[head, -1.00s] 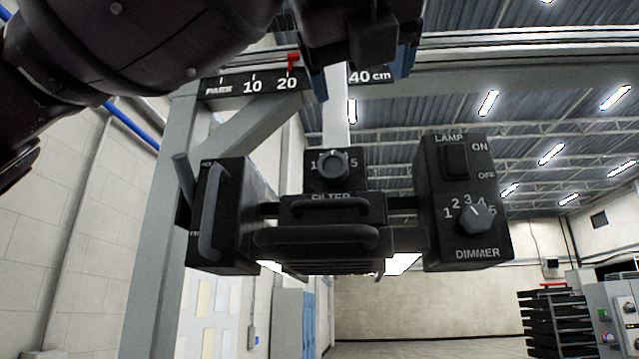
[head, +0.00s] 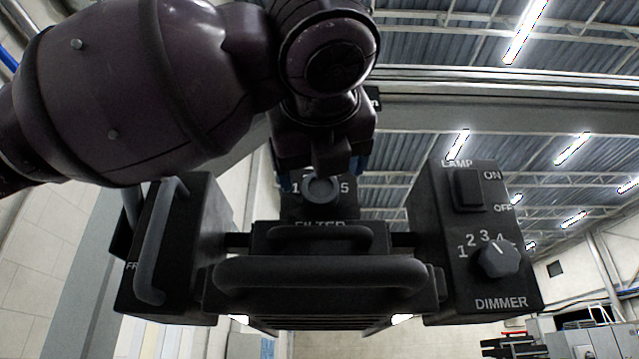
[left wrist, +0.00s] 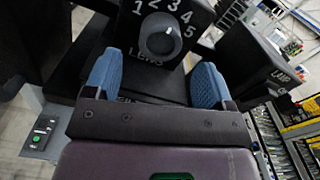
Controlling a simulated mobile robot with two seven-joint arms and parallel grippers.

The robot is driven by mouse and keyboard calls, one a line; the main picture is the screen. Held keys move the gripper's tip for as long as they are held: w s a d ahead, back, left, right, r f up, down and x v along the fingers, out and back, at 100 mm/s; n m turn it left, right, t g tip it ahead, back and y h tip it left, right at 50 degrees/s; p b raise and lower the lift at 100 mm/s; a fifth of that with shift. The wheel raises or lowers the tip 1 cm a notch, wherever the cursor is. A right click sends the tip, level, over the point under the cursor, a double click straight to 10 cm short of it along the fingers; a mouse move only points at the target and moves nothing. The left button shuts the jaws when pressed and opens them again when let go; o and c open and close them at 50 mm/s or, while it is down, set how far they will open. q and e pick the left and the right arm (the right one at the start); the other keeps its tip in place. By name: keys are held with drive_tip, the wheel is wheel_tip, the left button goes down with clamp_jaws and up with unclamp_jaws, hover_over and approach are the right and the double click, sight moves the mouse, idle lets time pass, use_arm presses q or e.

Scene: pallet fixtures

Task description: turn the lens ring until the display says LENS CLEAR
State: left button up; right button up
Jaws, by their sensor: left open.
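The lens ring is a round grey knob (left wrist: 160,36) on a black block marked LENS, with numbers 1 to 5 around it. It also shows in the head view (head: 321,188), partly covered by my gripper. My left gripper (left wrist: 157,76) is open, its blue fingertips apart on either side of the block's lower part, with the knob just beyond them. In the head view my left gripper (head: 320,176) hangs from above around the knob. I cannot tell whether it touches. The knob's setting is unclear. No display is readable. My right gripper is not in view.
Below the knob is a FILTER block with a thick grey handle (head: 320,274). A black box with another handle (head: 160,240) stands at left. At right is a lamp box (head: 480,245) with a switch and a DIMMER knob (head: 497,257). An overhead beam runs behind.

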sight(321, 187)
use_arm(q)
drive_tip(key=shift+w+p, duration=0.6)
drive_tip(key=shift+w, duration=2.2)
drive_tip(key=c, duration=0.9)
